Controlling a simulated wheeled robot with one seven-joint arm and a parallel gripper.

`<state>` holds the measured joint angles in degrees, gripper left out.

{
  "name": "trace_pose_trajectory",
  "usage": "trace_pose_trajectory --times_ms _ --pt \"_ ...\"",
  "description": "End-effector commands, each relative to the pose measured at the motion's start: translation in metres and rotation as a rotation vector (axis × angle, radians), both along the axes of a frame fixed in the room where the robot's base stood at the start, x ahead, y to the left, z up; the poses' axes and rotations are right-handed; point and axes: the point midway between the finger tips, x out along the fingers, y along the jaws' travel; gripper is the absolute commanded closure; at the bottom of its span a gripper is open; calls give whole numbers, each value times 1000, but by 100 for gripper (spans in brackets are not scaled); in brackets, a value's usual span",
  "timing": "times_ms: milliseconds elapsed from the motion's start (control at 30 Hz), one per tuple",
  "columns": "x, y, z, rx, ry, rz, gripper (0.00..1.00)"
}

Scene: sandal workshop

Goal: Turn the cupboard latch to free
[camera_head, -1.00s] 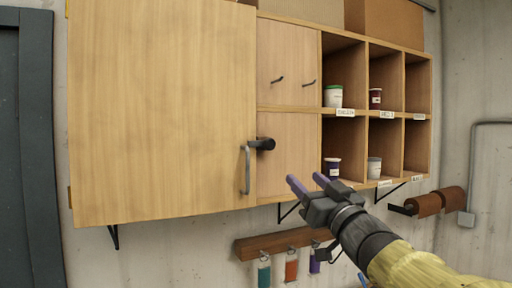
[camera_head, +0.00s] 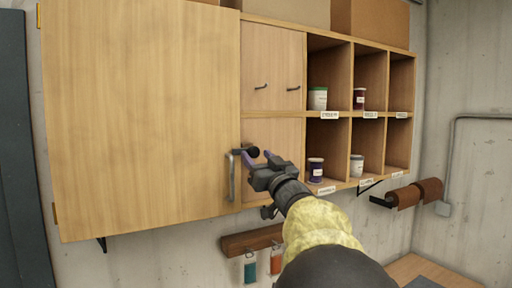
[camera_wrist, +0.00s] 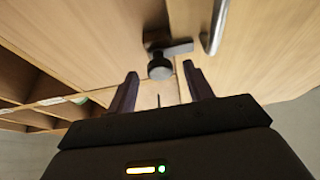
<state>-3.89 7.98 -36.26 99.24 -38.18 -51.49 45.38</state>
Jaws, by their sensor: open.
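The cupboard latch is a dark turning piece (camera_head: 251,152) at the right edge of the large wooden cupboard door (camera_head: 140,110). In the wrist view the latch (camera_wrist: 160,68) shows a round knob and a flat bar reaching sideways toward the metal door handle (camera_wrist: 215,28). The handle also shows in the head view (camera_head: 231,178), just left of the latch. My gripper (camera_head: 261,159) is open and empty, close in front of the latch. In the wrist view its two fingers (camera_wrist: 162,85) stand either side of the knob's line, with the knob a little beyond the tips. I cannot tell any contact.
Right of the door are small doors with dark pulls (camera_head: 275,87) and open cubbies (camera_head: 390,70) with labelled pots (camera_head: 317,98). A rail (camera_head: 252,240) with hanging tags is below.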

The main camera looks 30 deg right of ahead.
Motion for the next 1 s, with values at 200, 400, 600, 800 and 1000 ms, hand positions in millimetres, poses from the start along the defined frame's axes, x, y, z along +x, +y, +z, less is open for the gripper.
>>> trace_pose_trajectory --times_ms 200,400,600,800,1000 --pt "14 1 7 -1 -1 0 48" --pt "14 1 6 0 -1 0 48" --pt "14 1 6 0 -1 0 80" --pt "14 1 5 -2 -1 0 92" --pt "14 0 4 -26 -1 0 92"
